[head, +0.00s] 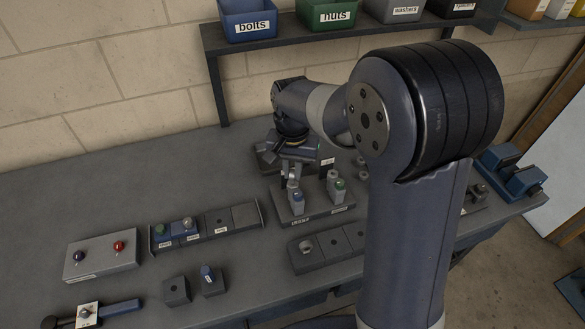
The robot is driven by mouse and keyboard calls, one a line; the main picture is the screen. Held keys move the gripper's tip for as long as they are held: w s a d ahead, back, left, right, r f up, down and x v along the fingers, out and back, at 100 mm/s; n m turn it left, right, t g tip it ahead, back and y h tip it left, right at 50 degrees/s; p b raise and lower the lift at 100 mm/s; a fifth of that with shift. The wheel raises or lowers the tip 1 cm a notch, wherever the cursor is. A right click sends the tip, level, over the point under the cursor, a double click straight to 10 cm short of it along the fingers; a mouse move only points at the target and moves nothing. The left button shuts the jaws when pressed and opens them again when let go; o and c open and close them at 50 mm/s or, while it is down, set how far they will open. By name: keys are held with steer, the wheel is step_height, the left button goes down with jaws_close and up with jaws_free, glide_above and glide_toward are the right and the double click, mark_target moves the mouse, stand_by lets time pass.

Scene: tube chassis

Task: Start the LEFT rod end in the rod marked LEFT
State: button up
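My gripper (291,170) points down over a dark fixture (317,213) at the back middle of the bench. The fixture holds two short upright posts, a blue one (296,197) on the left and a green-topped one (338,188) on the right. White labels sit along its front edge; they are too small to read, so I cannot tell which marks LEFT. My gripper's fingers are just above the blue post. Whether they hold a rod end, touch the post or are open is too small to tell, and my arm hides part of the area.
A long tray (246,216) at left holds blue pieces with green and grey tops. A grey block (99,257) bears a dark and a red ball. Small blocks (176,291), a handled tool (120,308) and a holed block (305,260) stand in front. A binned shelf (300,40) is behind.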

steer(key=o, duration=0.5)
step_height(320, 180, up, 11)
steer(key=shift+b, duration=0.3)
